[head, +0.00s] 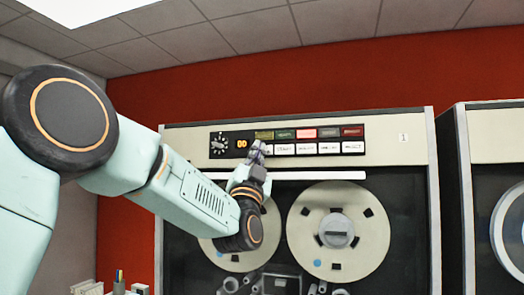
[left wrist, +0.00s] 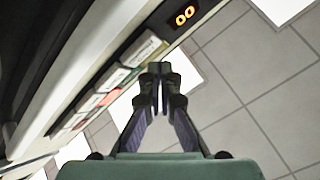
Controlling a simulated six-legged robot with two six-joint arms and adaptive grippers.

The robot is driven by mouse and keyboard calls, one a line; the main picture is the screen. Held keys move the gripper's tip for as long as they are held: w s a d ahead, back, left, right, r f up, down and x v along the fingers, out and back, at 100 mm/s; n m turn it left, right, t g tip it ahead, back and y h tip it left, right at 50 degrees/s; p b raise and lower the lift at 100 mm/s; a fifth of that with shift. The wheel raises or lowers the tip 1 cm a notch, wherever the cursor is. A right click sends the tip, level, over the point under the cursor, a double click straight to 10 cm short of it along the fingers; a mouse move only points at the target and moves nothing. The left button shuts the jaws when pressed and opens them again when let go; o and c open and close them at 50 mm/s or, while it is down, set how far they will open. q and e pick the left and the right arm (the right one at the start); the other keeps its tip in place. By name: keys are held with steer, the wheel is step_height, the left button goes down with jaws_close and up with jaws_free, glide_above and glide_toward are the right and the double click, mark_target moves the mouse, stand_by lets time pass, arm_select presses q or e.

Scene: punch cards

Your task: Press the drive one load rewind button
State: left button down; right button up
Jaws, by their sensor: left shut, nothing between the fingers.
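The drive one tape unit, marked 1, has a dark control panel (head: 230,146) along its top. A row of white labelled buttons (head: 305,149) runs under a row of coloured indicators (head: 306,133). The print is too small to read surely. My left gripper (head: 257,150) is shut and empty, its tips over the left end of the white row. It hides most of the leftmost white button there, which may be load rewind. In the left wrist view the closed fingertips (left wrist: 160,69) are beside the panel face; I cannot tell whether they touch it.
A round dial (head: 219,144) and an orange 00 display (head: 242,144) are left of the buttons. Two tape reels, the right one (head: 355,215) in full view, are below. Another tape drive (head: 490,135) stands at the right. A red wall (head: 130,240) is behind.

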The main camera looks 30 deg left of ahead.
arm_select(q)
steer(key=shift+d, duration=0.1)
steer(key=shift+w, duration=0.65)
